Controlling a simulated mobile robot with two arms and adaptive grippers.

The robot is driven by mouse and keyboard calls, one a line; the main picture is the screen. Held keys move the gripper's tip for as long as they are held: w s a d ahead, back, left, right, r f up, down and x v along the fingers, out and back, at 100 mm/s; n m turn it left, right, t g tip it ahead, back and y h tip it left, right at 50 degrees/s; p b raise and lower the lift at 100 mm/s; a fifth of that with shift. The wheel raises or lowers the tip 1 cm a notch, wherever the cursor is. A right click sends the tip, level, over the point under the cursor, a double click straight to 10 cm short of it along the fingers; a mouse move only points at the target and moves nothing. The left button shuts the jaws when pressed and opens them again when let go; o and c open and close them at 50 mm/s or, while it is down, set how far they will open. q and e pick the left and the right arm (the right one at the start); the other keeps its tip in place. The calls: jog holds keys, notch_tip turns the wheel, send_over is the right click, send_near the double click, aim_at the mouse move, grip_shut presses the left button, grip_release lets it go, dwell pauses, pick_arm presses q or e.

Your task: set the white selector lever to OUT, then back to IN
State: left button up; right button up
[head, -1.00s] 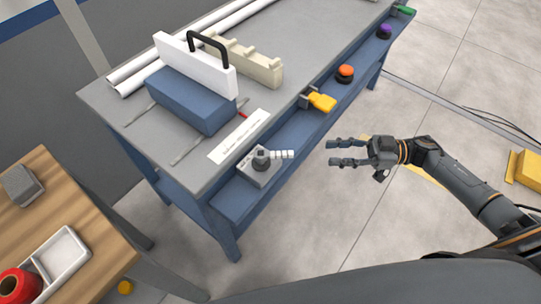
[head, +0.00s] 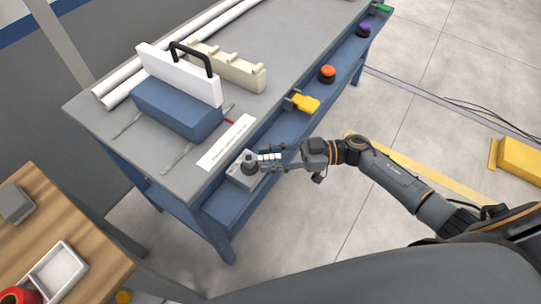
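The white selector lever (head: 268,157) sticks out to the right from a dark round hub on a small grey box (head: 243,171) on the blue front shelf of the bench. My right gripper (head: 271,157) is at the lever, with one finger on its far side and one on its near side. The fingers look spread, with the lever between them; I cannot tell whether they touch it. A white label strip (head: 226,142) lies on the bench top beside the box; its print is too small to read. My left gripper is not in view.
The front shelf also carries a yellow handle (head: 305,103), an orange button (head: 327,74) and a purple button (head: 364,30). A blue block (head: 175,108) with a white handled plate stands on the bench.

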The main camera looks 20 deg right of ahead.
jog(key=shift+c, duration=0.2)
grip_shut()
